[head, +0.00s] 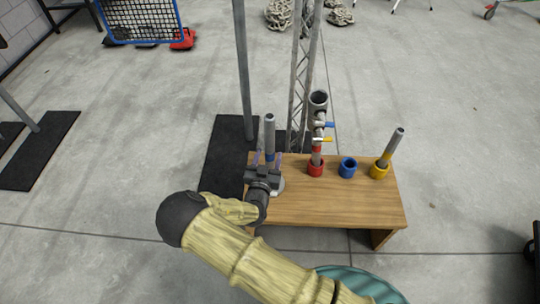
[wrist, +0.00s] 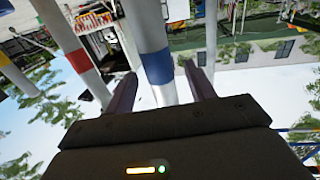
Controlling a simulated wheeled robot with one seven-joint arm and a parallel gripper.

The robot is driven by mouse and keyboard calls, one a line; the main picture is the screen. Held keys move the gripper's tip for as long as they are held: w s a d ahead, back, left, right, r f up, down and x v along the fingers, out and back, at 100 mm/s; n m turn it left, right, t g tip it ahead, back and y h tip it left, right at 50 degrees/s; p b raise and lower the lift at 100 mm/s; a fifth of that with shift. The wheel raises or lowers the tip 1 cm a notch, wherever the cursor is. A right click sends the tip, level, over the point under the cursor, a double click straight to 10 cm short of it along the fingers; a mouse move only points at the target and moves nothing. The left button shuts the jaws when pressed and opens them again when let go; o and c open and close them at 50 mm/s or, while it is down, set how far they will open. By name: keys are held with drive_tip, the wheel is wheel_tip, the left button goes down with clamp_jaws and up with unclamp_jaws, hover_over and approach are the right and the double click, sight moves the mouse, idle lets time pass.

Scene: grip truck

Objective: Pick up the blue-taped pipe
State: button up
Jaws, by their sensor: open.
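The blue-taped pipe (head: 269,132) is a grey pipe with a blue band, standing upright at the left end of the wooden bench (head: 330,206). My gripper (head: 266,158) is at the pipe, with its fingers on either side near the blue band. In the wrist view the pipe (wrist: 153,62) passes between the two open fingers of my gripper (wrist: 160,88), with gaps showing beside it. My gripper hides the pipe's lower part in the head view; a pale round base shows beside it.
A red-taped pipe (head: 316,153) stands in a red cup (head: 316,170). The blue cup (head: 347,168) looks empty. A yellow-taped pipe (head: 392,148) leans in a yellow cup (head: 379,171). A tall grey pole (head: 243,70) and a lattice truss (head: 303,75) rise behind the bench.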

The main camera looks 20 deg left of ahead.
drive_tip(key=shift+w+a, duration=0.1)
drive_tip(key=shift+w, duration=1.15)
clamp_jaws()
